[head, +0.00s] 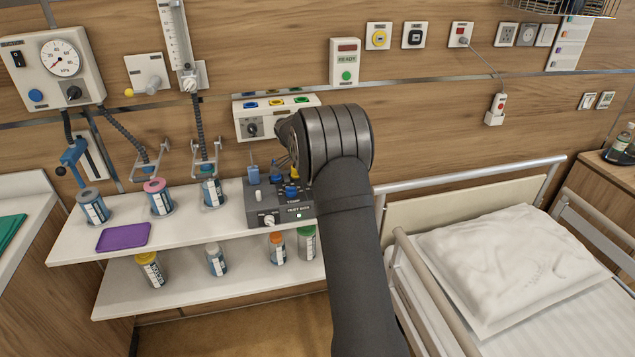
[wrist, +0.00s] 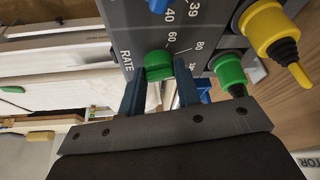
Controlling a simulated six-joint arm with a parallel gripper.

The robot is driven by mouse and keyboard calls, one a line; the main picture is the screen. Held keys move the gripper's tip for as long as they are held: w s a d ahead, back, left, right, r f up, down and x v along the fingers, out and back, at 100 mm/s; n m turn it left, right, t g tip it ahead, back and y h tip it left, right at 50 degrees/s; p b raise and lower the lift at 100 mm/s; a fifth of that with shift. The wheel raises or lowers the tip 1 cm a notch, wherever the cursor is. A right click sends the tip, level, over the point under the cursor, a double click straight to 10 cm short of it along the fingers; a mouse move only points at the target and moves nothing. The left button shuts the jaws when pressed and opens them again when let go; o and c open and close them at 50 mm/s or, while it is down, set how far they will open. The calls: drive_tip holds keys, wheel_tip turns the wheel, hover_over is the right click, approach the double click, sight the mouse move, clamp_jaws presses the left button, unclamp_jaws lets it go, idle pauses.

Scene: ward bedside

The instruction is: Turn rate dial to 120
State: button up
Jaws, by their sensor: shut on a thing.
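The rate dial is a green knob (wrist: 158,60) on a dark grey panel in the wrist view. The word RATE and the marks 40, 60 and 80 stand around it; a further mark is partly hidden by a finger. My gripper (wrist: 160,88) is shut on the green knob, one finger on each side. I cannot see the pointer or which mark it faces. In the head view the grey test box (head: 263,200) stands on the upper shelf, with my gripper (head: 284,150) over its back part. The dial is hidden there behind my gripper and arm.
Green (wrist: 230,72) and yellow (wrist: 266,28) plugs stand out of the panel close to my right finger. A white knob (head: 269,221) is on the box front. A white wall unit (head: 250,118) is just behind my gripper. A bed (head: 510,265) lies at the right.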

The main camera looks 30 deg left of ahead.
drive_tip(key=m+g+h, duration=0.1)
drive_tip(key=m, duration=0.3)
drive_tip(key=shift+w+a+m, duration=0.1)
drive_tip(key=shift+m, duration=0.2)
drive_tip(key=m+g+h, duration=0.1)
drive_tip(key=m, duration=0.2)
drive_tip(key=shift+w+m+g, duration=0.1)
drive_tip(key=shift+m+g, duration=0.2)
drive_tip(key=m+g, duration=0.1)
drive_tip(key=m, duration=0.2)
drive_tip(key=shift+w+m, duration=0.1)
drive_tip(key=shift+m, duration=0.2)
drive_tip(key=shift+m+g, duration=0.9)
drive_tip(key=shift+m, duration=1)
drive_tip(key=o, duration=1)
drive_tip(key=shift+c, duration=0.2)
